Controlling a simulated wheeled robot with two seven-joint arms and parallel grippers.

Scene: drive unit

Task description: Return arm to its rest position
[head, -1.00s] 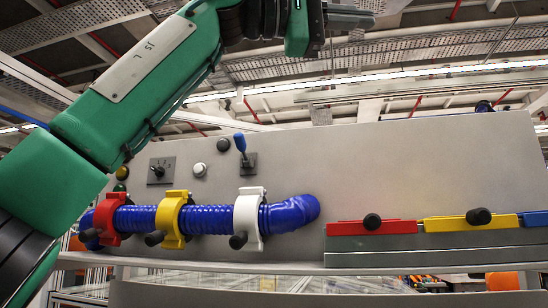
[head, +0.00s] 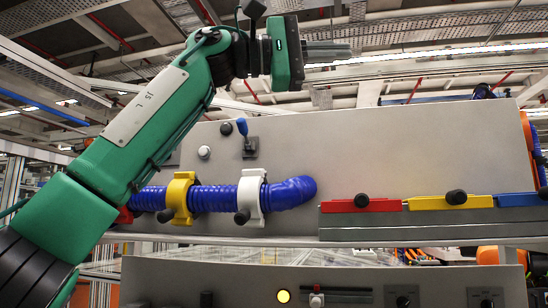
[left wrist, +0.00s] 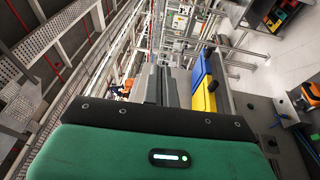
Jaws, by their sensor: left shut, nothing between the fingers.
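My left arm is green and comes in from the left in the head view, raised in front of the grey panel (head: 400,150). Its gripper (head: 335,52) is above the panel's top edge, with the grey fingers pointing right, shut and empty. In the left wrist view the shut fingers (left wrist: 153,85) stick out past the green and black gripper body. The gripper is apart from everything around it. My right gripper is in neither view.
The panel carries a blue corrugated hose (head: 215,198) with red, yellow (head: 178,198) and white (head: 250,197) clamps, a blue-tipped lever (head: 243,128), and red (head: 345,205), yellow and blue bars on a ledge. A lower panel has a lit yellow lamp (head: 283,296). Space around the gripper looks free.

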